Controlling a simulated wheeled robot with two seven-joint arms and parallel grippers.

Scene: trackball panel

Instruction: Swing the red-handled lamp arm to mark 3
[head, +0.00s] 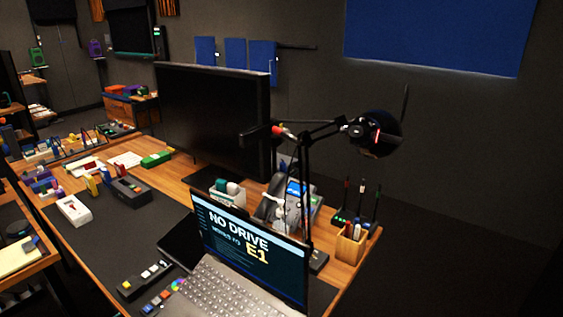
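A black desk lamp (325,130) stands at the right part of the desk, on a thin upright post beside the laptop. A red piece (277,130) with a pale part beside it sits near the left end of its arm, in front of the monitor; I take it for the red handle. The round black lamp head (375,135) hangs at the right end, with a red line on it. I cannot make out any numbered marks, including mark 3. Neither of my grippers shows in the head view.
An open laptop (255,262) stands at the front, below the lamp. A large dark monitor (215,115) is behind it. A telephone (290,205) and a wooden pen holder (352,245) are near the post. A small button panel (145,280) lies left of the laptop.

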